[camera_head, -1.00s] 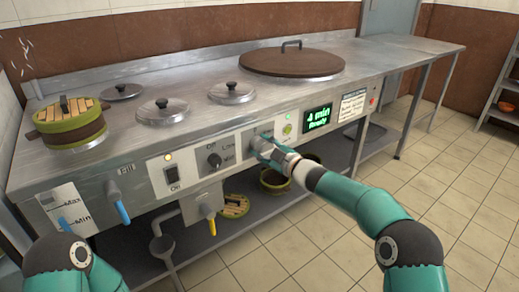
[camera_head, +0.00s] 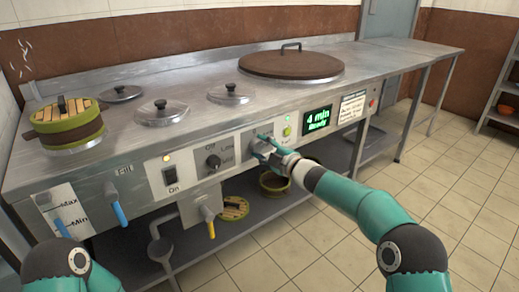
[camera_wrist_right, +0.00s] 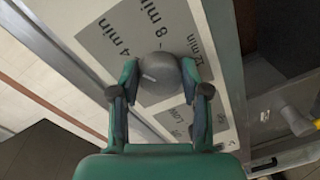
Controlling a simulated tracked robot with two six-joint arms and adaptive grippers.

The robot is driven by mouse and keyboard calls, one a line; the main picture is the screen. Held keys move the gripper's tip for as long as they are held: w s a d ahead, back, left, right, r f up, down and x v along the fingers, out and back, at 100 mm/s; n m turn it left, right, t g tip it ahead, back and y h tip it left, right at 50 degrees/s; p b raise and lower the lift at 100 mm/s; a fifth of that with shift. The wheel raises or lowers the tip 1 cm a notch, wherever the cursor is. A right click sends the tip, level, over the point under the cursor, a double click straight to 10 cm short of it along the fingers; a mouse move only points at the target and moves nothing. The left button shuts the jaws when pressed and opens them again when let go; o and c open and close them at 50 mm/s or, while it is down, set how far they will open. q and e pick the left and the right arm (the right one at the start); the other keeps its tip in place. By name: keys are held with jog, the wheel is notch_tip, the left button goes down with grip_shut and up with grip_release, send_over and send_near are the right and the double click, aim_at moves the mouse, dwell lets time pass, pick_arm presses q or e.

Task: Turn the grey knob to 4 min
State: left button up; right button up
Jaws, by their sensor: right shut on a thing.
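The round grey knob (camera_wrist_right: 160,74) sits on the front panel, with a short pale pointer line on its face. In the right wrist view the line points left, and the labels 4 min, 8 min and 12 min stand around the knob's far side. My right gripper (camera_wrist_right: 162,80) is shut on the knob, one finger on each side. In the head view the right gripper (camera_head: 262,145) hides most of the knob. The green display (camera_head: 317,118) beside it reads 4 min and Ready. My left gripper is out of view; only its arm shows at lower left.
Another dark knob (camera_head: 213,161) and an On switch (camera_head: 171,176) are left of my right gripper. A yellow-handled tap (camera_head: 209,221) hangs below the panel.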

jog(key=shift+s+a+f, duration=0.15)
jog(key=shift+a+f, duration=0.15)
jog(key=shift+f, duration=0.05)
jog(key=o, duration=1.1)
jog(key=shift+r, duration=0.1)
jog(key=shift+o, duration=0.2)
jog(key=shift+d+r, duration=0.1)
jog(key=shift+d, duration=0.05)
jog(key=shift+s+d+r, duration=0.15)
jog(key=shift+s+d, duration=0.35)
jog(key=shift+d, duration=0.1)
jog(key=v, duration=1)
jog(key=shift+s, duration=0.2)
